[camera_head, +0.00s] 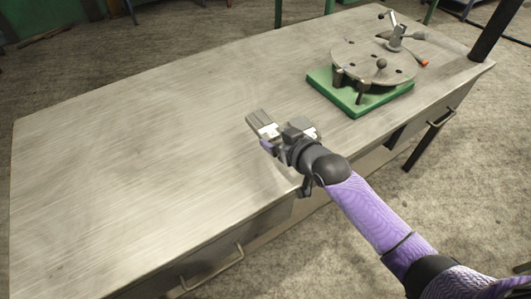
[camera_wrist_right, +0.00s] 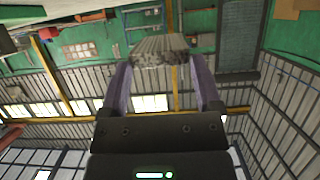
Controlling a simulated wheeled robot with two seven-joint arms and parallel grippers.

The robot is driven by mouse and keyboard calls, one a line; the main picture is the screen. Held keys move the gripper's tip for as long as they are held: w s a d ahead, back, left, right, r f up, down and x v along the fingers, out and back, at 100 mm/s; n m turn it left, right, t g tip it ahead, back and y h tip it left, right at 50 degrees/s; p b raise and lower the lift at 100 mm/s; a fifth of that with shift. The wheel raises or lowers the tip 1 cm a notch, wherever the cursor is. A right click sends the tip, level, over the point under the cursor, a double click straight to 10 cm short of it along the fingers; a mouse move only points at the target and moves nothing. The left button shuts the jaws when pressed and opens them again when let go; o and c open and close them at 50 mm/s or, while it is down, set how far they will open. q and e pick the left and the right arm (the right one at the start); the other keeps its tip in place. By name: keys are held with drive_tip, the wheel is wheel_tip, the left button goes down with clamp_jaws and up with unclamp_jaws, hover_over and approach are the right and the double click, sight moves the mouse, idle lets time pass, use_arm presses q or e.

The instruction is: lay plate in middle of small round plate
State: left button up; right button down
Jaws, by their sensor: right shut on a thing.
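The plate (camera_head: 258,118) is a small grey metal piece with a ridged look. My right gripper (camera_head: 276,136) is shut on it and holds it over the workbench, left of the round plate. In the right wrist view the plate (camera_wrist_right: 160,50) sits between the two purple fingers of the gripper (camera_wrist_right: 160,68). The small round plate (camera_head: 352,56) is a grey disc with holes, on a green square base (camera_head: 358,106) at the bench's back right. A dark knob, clamp parts and a lever stand on or around it. My left gripper is not in view.
The metal workbench (camera_head: 130,140) is bare across its left and middle. It has drawers with handles (camera_head: 222,270) along its front. A tool with an orange tip (camera_head: 423,63) lies by the disc's right side. A dark post (camera_head: 490,32) stands at the bench's right corner.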

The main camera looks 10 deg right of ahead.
sight(277, 169)
wheel_tip(277, 169, down, 9)
drive_tip(key=b, duration=0.3)
drive_tip(key=shift+r+b, duration=0.15)
drive_tip(key=shift+b, duration=0.25)
drive_tip(key=shift+f, duration=0.35)
drive_tip(key=shift+f, duration=0.1)
unclamp_jaws()
